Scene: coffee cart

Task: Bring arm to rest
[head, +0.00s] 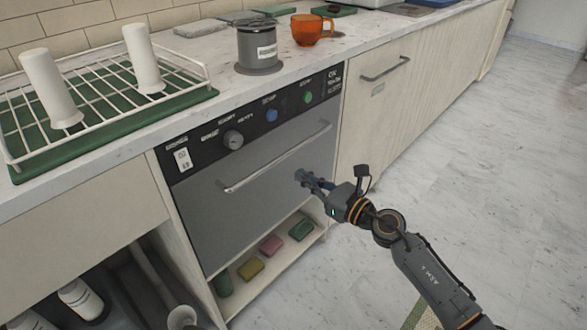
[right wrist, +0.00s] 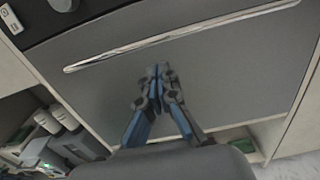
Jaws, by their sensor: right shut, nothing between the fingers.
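My right gripper (head: 307,180) is shut and empty. In the head view it is in front of the grey dishwasher door (head: 215,222), below the right part of its long handle (head: 277,157). In the right wrist view the closed fingers (right wrist: 158,82) point at the door panel, below the handle (right wrist: 180,38); I cannot tell whether they touch it. The door is closed. My right arm reaches in from the lower right of the head view. My left gripper is in neither view.
On the counter are a dish rack (head: 105,78) with two white cups, a grey canister (head: 258,48) and an orange mug (head: 309,30). Below the door, an open shelf holds several coloured sponges (head: 270,244). Bottles (head: 80,298) stand at lower left. The floor (head: 470,150) at right is clear.

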